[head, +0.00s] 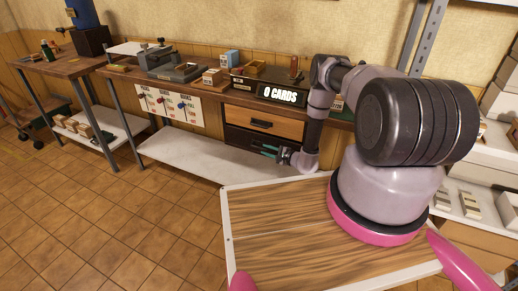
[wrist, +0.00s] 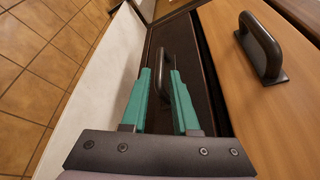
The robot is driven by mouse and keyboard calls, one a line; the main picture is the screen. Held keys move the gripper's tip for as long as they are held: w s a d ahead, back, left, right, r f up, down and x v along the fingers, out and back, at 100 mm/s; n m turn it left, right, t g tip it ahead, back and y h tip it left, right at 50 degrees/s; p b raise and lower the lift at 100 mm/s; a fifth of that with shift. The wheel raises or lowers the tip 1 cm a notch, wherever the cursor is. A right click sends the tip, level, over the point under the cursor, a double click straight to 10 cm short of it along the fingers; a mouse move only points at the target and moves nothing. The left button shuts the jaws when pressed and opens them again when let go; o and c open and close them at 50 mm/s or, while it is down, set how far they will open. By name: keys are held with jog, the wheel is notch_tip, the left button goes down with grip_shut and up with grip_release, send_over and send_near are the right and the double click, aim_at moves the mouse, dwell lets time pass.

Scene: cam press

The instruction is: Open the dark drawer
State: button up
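The dark drawer (head: 240,139) is the lower one in the cabinet under the workbench, below a light wooden drawer (head: 248,121). Its dark front also shows in the wrist view (wrist: 213,84), and it looks closed. Its dark curved handle (wrist: 166,50) shows between and just beyond the fingertips. My gripper (head: 268,151) has green fingers and is in front of the dark drawer. In the wrist view my gripper (wrist: 164,72) is open, one finger on each side of the handle. I cannot tell whether either finger touches it.
The wooden drawer's handle (wrist: 262,48) stands out to the right in the wrist view. A white lower shelf (head: 190,150) runs left of the cabinet. The tiled floor (head: 110,215) at left is clear.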

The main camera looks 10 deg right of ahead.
aim_at(259, 148)
jog(key=x, duration=0.5)
grip_shut()
dwell(1.4)
